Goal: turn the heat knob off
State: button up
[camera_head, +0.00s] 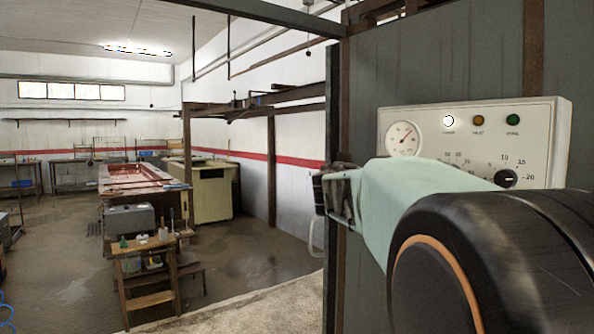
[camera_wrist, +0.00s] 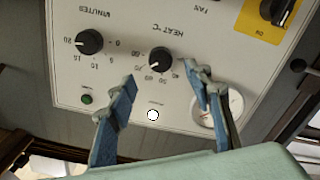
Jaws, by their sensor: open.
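The heat knob (camera_wrist: 160,59) is a round black dial under the "HEAT °C" label on the pale control panel (camera_wrist: 68,72), which appears upside down in the wrist view. Its pointer looks turned towards the numbered scale, but the exact setting is too small to read. My gripper (camera_wrist: 161,76) is open, its two blue-grey fingers apart on either side of the knob in the picture. It holds nothing, and I cannot tell whether a finger touches the knob. In the head view my arm hides the heat knob; part of its scale shows above the arm on the panel (camera_head: 545,135).
The minutes knob (camera_wrist: 89,41) sits beside the heat knob; it also shows in the head view (camera_head: 506,179).

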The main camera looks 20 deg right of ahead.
jog(key=p+x, duration=0.1)
jog(key=x, duration=0.6)
jog(key=shift+d, duration=0.2)
jog(key=shift+f, duration=0.1)
jog(key=c, duration=1.2)
